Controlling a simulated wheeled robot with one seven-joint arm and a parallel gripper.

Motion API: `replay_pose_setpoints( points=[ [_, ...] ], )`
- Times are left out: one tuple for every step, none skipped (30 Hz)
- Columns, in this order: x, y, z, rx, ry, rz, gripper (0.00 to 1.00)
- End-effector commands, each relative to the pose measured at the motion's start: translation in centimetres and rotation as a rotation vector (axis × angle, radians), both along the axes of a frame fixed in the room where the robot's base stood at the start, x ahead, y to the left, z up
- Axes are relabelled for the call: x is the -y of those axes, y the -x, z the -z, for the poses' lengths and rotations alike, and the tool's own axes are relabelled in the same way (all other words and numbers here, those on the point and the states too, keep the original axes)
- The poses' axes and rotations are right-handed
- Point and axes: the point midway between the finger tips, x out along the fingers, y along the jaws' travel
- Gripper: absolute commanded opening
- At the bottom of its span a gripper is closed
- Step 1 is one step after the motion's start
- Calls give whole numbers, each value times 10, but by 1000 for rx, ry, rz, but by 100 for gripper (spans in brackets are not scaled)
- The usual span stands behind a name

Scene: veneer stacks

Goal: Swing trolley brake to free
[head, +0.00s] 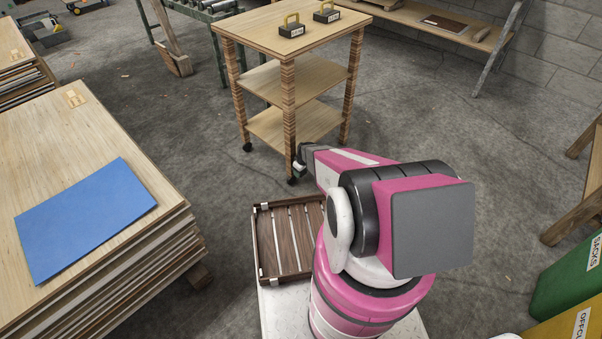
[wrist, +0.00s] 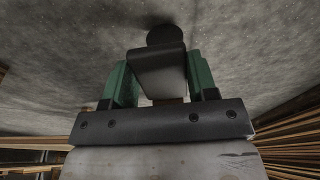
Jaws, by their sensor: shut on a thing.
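The wooden trolley (head: 255,27) stands on the floor ahead, with three shelves, striped legs and small black casters. My gripper (head: 299,166) reaches down to the foot of its nearest leg, beside the front caster (head: 292,180). In the wrist view my gripper (wrist: 160,82) has its two green fingers shut on the brake lever (wrist: 158,70), a dark flat-faced piece, one finger on each side. A round dark part (wrist: 166,35), probably the caster wheel, shows just beyond it. My arm and gripper partly hide the caster and brake in the head view, so the lever's angle cannot be told there.
Two black weights (head: 294,28) with yellow handles sit on the trolley top. A slatted wooden tray (head: 262,245) lies near my base. A veneer stack (head: 75,125) with a blue sheet (head: 85,215) stands left. Concrete floor (head: 425,120) right of the trolley is clear.

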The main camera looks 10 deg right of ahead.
Motion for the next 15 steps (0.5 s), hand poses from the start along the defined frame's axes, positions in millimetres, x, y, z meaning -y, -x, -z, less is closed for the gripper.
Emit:
replay_pose_setpoints(
  points=[
    [-2, -2, -2, -28, 21, -3, 10],
    [-2, -2, -3, -45, 34, -4, 10],
    [-2, -2, -4, -66, 49, -4, 10],
    [-2, -2, -5, -78, 57, -2, 10],
    [-2, -2, -5, -90, 67, -3, 10],
    [-2, -2, -6, -100, 75, -2, 10],
    [-1, -2, -7, -106, 80, -1, 10],
    [-1, -2, -7, -112, 84, 0, 10],
    [-1, -1, -7, -115, 87, 0, 10],
    [-1, -1, -7, -116, 88, 0, 10],
    [-1, -1, -7, -116, 88, 1, 10],
    [-1, -1, -7, -116, 88, 1, 10],
    [-1, -1, -7, -116, 88, 1, 10],
    [-1, -1, -7, -116, 88, 1, 10],
    [-1, -1, -7, -116, 88, 1, 10]
  ],
)
